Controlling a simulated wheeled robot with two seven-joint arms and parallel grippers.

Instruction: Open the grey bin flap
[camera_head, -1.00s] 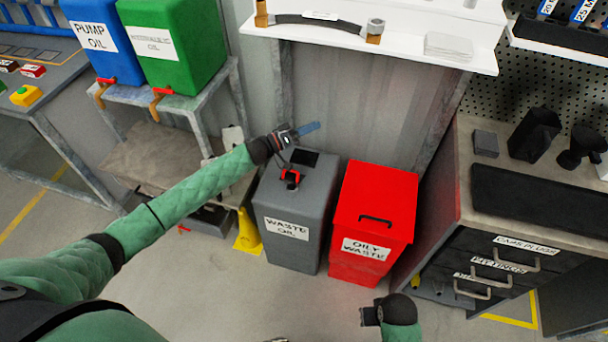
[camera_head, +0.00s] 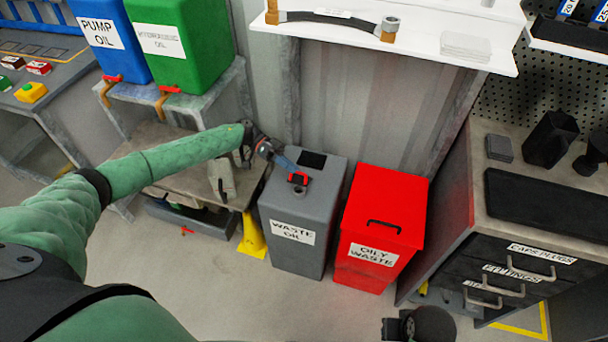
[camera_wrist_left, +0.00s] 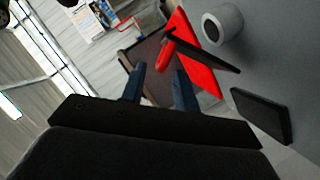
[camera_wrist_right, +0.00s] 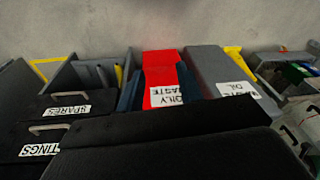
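The grey bin (camera_head: 291,228), labelled WASTE OIL, stands left of the red bin. On its top is a small flap with a red handle (camera_head: 298,178). In the left wrist view the dark flap (camera_wrist_left: 205,54) appears edge-on, its red grip (camera_wrist_left: 166,52) just beyond my fingertips. The grey neck (camera_wrist_left: 222,22) beside it shows a dark opening, so the flap appears raised. My left gripper (camera_head: 283,160) is at the bin top's left rear; its blue fingers (camera_wrist_left: 158,80) are apart and empty. My right gripper (camera_wrist_right: 166,85) has its fingers apart, low and away from the bin.
The red OILY WASTE bin (camera_head: 385,215) stands close on the right. A yellow object (camera_head: 252,236) is on the floor left of the grey bin. A white shelf (camera_head: 430,45) overhangs behind. A drawer bench (camera_head: 520,235) is at right.

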